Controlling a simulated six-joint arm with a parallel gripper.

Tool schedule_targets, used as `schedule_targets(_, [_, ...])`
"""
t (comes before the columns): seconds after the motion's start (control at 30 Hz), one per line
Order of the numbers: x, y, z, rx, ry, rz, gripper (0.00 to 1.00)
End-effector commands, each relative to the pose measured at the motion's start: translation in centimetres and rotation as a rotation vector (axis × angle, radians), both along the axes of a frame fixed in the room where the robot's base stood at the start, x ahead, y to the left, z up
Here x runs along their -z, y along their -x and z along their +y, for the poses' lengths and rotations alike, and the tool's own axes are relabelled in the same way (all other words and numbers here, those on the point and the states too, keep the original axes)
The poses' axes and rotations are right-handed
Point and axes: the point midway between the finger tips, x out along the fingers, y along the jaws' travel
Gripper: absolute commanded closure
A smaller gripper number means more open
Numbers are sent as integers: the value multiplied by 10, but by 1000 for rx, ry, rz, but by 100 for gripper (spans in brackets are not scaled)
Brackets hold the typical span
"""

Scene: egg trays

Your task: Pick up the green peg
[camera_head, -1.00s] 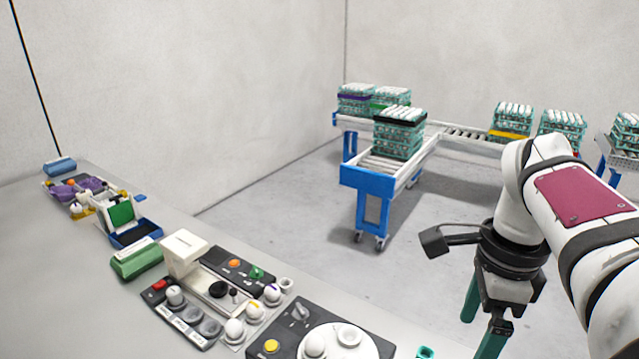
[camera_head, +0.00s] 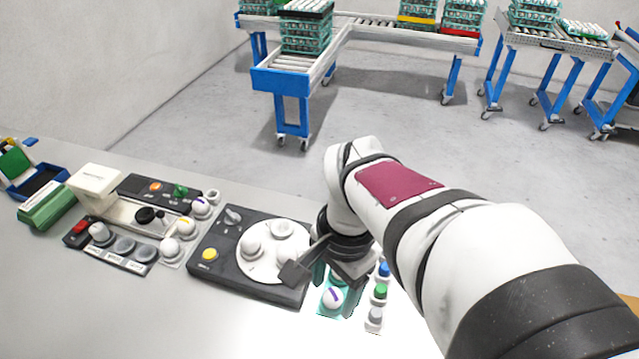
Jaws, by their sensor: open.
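The green peg (camera_head: 380,291) stands in a small white strip (camera_head: 372,328) at the right end of the equipment on the table. It sits between a blue peg (camera_head: 384,268) and a grey-white peg (camera_head: 375,314). My gripper (camera_head: 336,285) points down just left of the strip, apart from the green peg. Its teal fingers are open, and their tips are hard to separate from a teal holder below. An egg with a purple mark (camera_head: 333,297) sits in that holder, close to the fingers.
A dark device with a round white plate (camera_head: 225,262) stands left of my gripper. Further left are a control panel (camera_head: 125,250), a green box (camera_head: 47,207) and a blue tray (camera_head: 42,182). Conveyors with egg trays (camera_head: 306,30) stand beyond the table. The front table surface is clear.

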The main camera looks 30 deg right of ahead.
Motion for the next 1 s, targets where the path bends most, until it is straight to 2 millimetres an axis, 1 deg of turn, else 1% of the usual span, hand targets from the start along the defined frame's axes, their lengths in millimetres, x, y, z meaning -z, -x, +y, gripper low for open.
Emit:
schedule_targets(0.03, [7,-16,-38,242,15,22,32])
schedule_targets(0.07, [11,-23,-61,389,27,30,32])
schedule_targets(0.1, [17,-29,-88,560,41,38,32])
schedule_targets(0.13, [22,-32,-106,665,49,41,32])
schedule_targets(0.2, [30,-34,-134,833,60,45,32])
schedule_targets(0.23, [34,-34,-140,873,63,48,32])
schedule_targets(0.27, [38,-34,-143,895,64,48,32])
schedule_targets(0.33, [54,-34,-144,907,65,51,32])
schedule_targets(0.5, [104,-34,-143,902,64,53,32])
schedule_targets(0.6, [126,-34,-143,902,64,51,32])
schedule_targets(0.73, [141,-35,-143,901,64,49,32])
schedule_targets(0.9, [175,-38,-146,900,63,50,32])
schedule_targets(1.0, [188,-39,-146,899,64,48,32])
